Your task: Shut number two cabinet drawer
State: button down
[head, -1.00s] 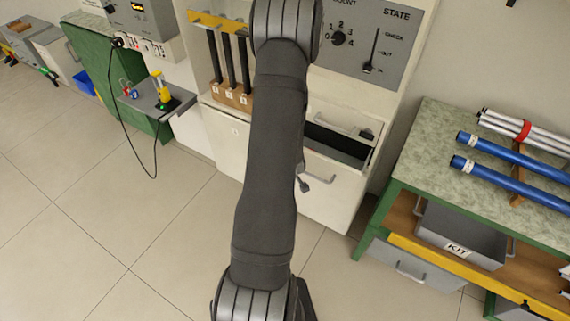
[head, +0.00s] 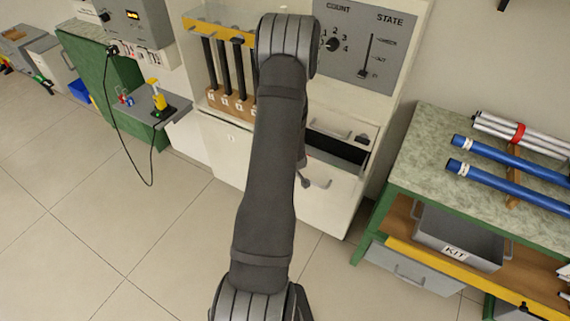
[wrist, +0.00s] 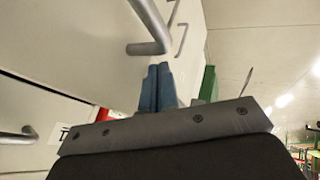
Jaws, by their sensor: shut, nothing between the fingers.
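The white cabinet (head: 330,215) stands in the middle of the head view, partly behind my arm. One of its drawers is pulled out, with a dark opening (head: 336,149) above its front and a grey handle (head: 318,184) on that front. Its number is not readable. My gripper is hidden behind my arm in the head view. In the wrist view my gripper's blue fingers (wrist: 158,88) are together and empty. A thick handle (wrist: 150,47) is just beyond the fingertips, close to a pale panel. Whether they touch is unclear. Another handle (wrist: 20,136) shows at the left.
A workbench (head: 405,165) with blue rods (head: 510,177) and a grey KIT bin (head: 458,245) stands at the right. A rack of dark rods (head: 228,70) is upper left on the cabinet. A small grey shelf (head: 165,118) juts out further left. The floor at lower left is clear.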

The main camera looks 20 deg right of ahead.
jog(key=w+d, duration=0.6)
jog(key=shift+w+d, duration=0.3)
jog(key=shift+d, duration=0.05)
dwell(0.3)
jog(key=shift+s+a, duration=0.55)
jog(key=shift+a, duration=0.05)
jog(key=shift+s+a+r, duration=0.25)
jog(key=shift+s+a, duration=0.2)
jog(key=shift+s, duration=0.1)
jog(key=shift+s+a+r, duration=0.2)
jog(key=shift+s+a, duration=0.2)
jog(key=shift+s, duration=0.15)
jog(key=d+v, duration=0.1)
jog(key=v, duration=0.8)
send_near(316, 167)
jog(key=a+f, duration=0.1)
jog(key=a, duration=0.1)
jog(key=x, duration=0.6)
jog(key=s+x, duration=0.1)
jog(key=x, duration=0.2)
jog(key=shift+d+f, duration=0.1)
jog(key=shift+f, duration=0.25)
jog(key=w+d, duration=0.2)
jog(key=shift+w+f, duration=0.25)
jog(key=shift+w+d, duration=0.4)
jog(key=shift+d, duration=0.05)
